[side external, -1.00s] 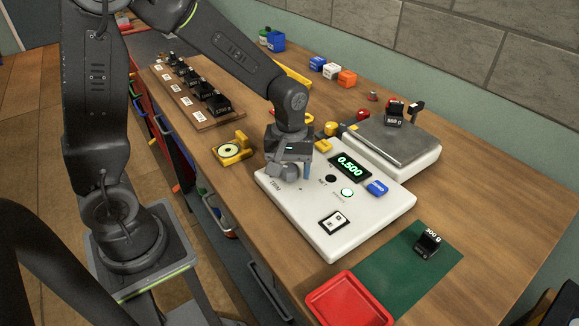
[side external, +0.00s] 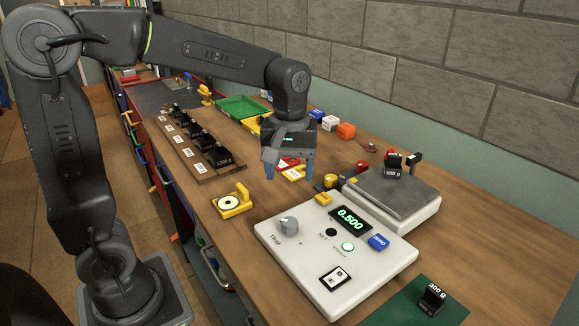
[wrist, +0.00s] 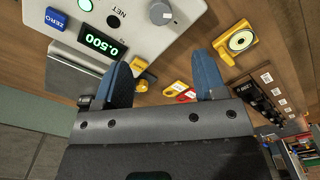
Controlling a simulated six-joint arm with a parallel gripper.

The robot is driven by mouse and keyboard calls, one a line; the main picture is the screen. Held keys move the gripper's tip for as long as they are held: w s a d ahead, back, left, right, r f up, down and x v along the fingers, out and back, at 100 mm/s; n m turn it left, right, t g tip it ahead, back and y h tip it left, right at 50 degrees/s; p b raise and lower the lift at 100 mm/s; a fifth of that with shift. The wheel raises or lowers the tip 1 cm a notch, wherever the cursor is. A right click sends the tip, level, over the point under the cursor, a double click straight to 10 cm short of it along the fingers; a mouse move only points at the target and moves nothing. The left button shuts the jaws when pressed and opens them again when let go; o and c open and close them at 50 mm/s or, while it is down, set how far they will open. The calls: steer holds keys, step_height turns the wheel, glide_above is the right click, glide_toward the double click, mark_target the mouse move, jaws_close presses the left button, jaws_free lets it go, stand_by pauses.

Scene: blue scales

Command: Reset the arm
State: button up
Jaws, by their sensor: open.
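My gripper (side external: 287,172) hangs in the air above the bench, behind the white scale console (side external: 292,272). In the wrist view its two blue fingers (wrist: 166,84) stand apart with nothing between them. The console's display (side external: 351,217) reads 0.500, and a grey TRIM knob (side external: 289,225) sits at its left. A black 500 g weight (side external: 393,172) stands on the grey weighing plate (side external: 375,195). A black 300 g weight (side external: 432,299) stands on the green mat (side external: 400,312).
A yellow round-dial tool (side external: 232,204) lies left of the console. A wooden rack (side external: 200,165) with several black weights runs along the left edge. Red and yellow tags (side external: 292,172) lie behind the gripper. Blue, white and orange blocks (side external: 331,126) and a green tray (side external: 240,107) stand farther back.

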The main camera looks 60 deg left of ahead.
steer(key=shift+s+r, duration=0.1)
steer(key=shift+r, duration=0.15)
steer(key=s+r+m+t, duration=0.1)
steer(key=s+m+t, duration=0.4)
steer(key=s+m, duration=0.5)
steer(key=s, duration=0.3)
steer(key=shift+s+d+r+t, duration=0.2)
steer(key=shift+d+t, duration=0.1)
steer(key=shift+d, duration=0.1)
